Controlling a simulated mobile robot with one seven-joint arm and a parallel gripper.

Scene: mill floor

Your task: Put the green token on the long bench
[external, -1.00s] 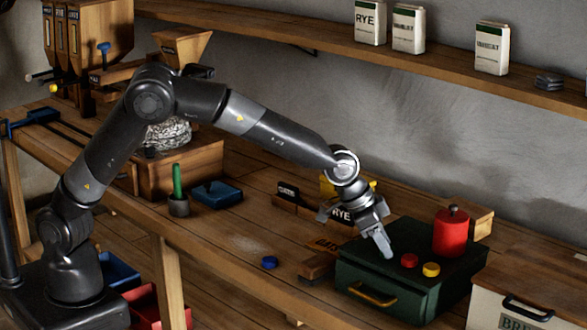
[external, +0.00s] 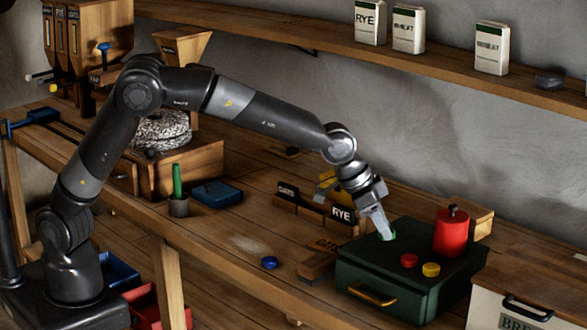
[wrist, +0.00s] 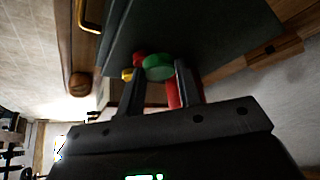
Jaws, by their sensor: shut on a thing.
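The green token (external: 391,235) is between the fingertips of my gripper (external: 386,232), just above the lid of the dark green box (external: 349,273). The token also shows in the wrist view (wrist: 158,68), gripped between the two dark fingers (wrist: 158,82). The fingers cover part of it. The long bench (external: 222,228) is the wooden surface running from the left to under the box. A blue token (external: 269,263) lies on it, left of the box.
A red token (external: 409,261), a yellow token (external: 431,269) and a red canister (external: 451,232) stand on the box lid. Wooden label blocks (external: 318,265) sit left of the box. The bench around the blue token is mostly clear. A bread bin (external: 487,306) stands at the right.

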